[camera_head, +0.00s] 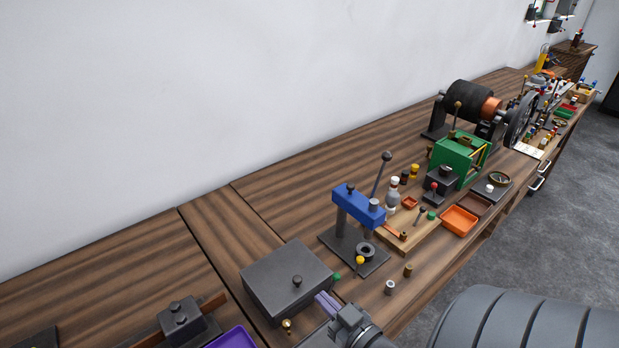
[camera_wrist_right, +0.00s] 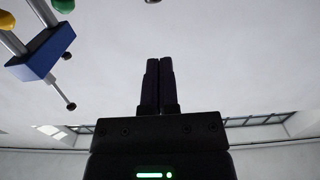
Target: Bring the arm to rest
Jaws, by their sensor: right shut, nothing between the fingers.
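My right gripper (camera_head: 326,303) comes in from the bottom centre of the head view, its purplish fingers pointing up and left. It is beside the front right corner of a dark grey box (camera_head: 272,290) with a knob on top. In the right wrist view my right gripper (camera_wrist_right: 159,85) has its two dark fingers together, with nothing between them. My left gripper is in neither view.
A blue-topped press (camera_head: 357,207) with a lever stands just behind, and its blue block (camera_wrist_right: 40,55) shows in the wrist view. Small cylinders (camera_head: 390,287) stand right of the gripper. A purple tray (camera_head: 233,338) lies front left. The far left bench is clear.

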